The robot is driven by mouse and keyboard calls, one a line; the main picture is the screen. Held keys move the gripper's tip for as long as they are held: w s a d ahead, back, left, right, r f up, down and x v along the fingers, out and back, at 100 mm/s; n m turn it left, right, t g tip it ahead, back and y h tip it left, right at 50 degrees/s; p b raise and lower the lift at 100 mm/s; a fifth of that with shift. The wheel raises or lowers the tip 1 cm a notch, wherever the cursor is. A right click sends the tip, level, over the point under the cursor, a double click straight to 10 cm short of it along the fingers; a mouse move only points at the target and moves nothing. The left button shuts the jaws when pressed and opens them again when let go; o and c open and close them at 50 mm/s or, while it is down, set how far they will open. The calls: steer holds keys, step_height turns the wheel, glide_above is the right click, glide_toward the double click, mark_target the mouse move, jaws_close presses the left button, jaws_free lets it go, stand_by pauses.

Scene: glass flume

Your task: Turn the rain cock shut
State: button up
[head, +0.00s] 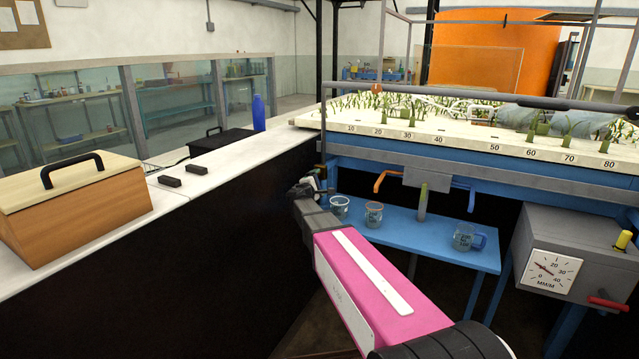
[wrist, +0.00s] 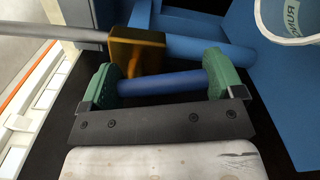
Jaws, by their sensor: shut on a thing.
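The rain cock shows in the wrist view as a brass-coloured block (wrist: 135,52) on a grey pipe, with a blue bar-shaped handle (wrist: 160,83) in front of it. My gripper (wrist: 160,80) has its green pads at both ends of the blue handle and is shut on it. The handle lies across the picture, slightly tilted up to the right. In the head view my gripper (head: 305,190) is at the upright post by the flume's left front corner. My arm and gripper hide most of the cock there.
A blue shelf (head: 400,238) with several glass beakers stands just right of my gripper; one beaker (wrist: 290,22) is close in the wrist view. A grey gauge box (head: 560,235) with a red lever stands at right. The white bench (head: 225,165) runs along the left.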

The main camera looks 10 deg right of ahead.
steer(key=shift+w+a+f+m, duration=0.1)
steer(key=shift+a+f+m, duration=0.1)
steer(key=shift+m, duration=0.8)
steer(key=shift+w+a+f+m, duration=0.1)
steer(key=shift+a+m, duration=0.05)
steer(key=shift+m, duration=0.85)
steer(key=o, duration=1)
steer(key=shift+o, duration=0.2)
steer(key=v, duration=1.1)
steer(key=shift+w, duration=0.1)
